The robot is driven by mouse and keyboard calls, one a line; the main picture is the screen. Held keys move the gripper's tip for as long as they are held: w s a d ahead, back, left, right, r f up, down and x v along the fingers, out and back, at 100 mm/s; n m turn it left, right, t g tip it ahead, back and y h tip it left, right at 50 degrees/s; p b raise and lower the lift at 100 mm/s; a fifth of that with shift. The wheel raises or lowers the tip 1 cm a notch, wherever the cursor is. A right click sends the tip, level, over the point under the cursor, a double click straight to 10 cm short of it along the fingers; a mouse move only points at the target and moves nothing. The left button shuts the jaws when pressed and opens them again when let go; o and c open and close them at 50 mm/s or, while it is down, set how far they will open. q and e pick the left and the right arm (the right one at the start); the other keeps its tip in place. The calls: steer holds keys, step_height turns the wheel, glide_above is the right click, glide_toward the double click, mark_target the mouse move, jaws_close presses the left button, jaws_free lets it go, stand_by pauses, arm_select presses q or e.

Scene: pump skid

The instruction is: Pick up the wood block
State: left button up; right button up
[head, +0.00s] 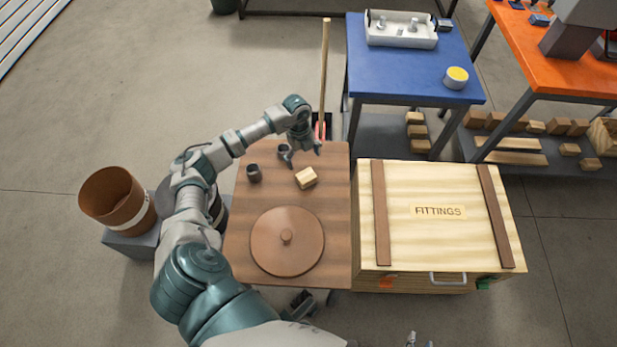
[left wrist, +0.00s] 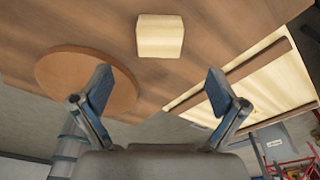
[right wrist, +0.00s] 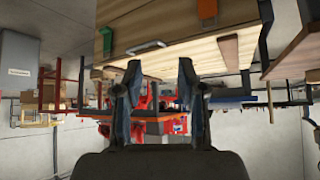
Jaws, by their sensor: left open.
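The wood block (head: 306,178) is small and pale, lying on the brown wooden tabletop (head: 240,240) behind the round lid. My left gripper (head: 301,156) is open and empty, with its fingers above the table near the block's far side. In the left wrist view the wood block (left wrist: 160,36) appears beyond the spread fingertips (left wrist: 160,88), centred between them and apart from them. My right gripper (right wrist: 158,68) is apart from the block, its fingers parted with nothing between them; only its tips show at the head view's bottom edge.
A round brown lid (head: 287,241) with a knob lies near the block. The fittings crate (head: 437,245) adjoins the table's right side. A pole (head: 324,70) rises behind. A brown bucket (head: 117,199) stands left.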

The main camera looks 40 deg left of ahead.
mark_target(306, 175)
arm_select(q)
steer(key=f, duration=0.4)
steer(key=shift+d+f+b, duration=0.4)
steer(key=shift+f, duration=0.55)
steer(key=f, duration=0.1)
steer(key=f+b, duration=0.1)
steer(key=f, duration=0.2)
steer(key=shift+s+d, duration=0.2)
steer(key=shift+d, duration=0.1)
steer(key=shift+f+b, duration=0.2)
steer(key=shift+b, duration=0.1)
steer(key=shift+r, duration=0.1)
steer(key=shift+c, duration=0.5)
steer(key=c, duration=1.1)
arm_select(e)
steer(key=w+a+r+t+y, duration=0.1)
steer(key=w+a+r+t, duration=0.1)
steer(key=w+r+t, duration=0.3)
steer(key=shift+w+a, duration=0.4)
steer(key=shift+w, duration=0.45)
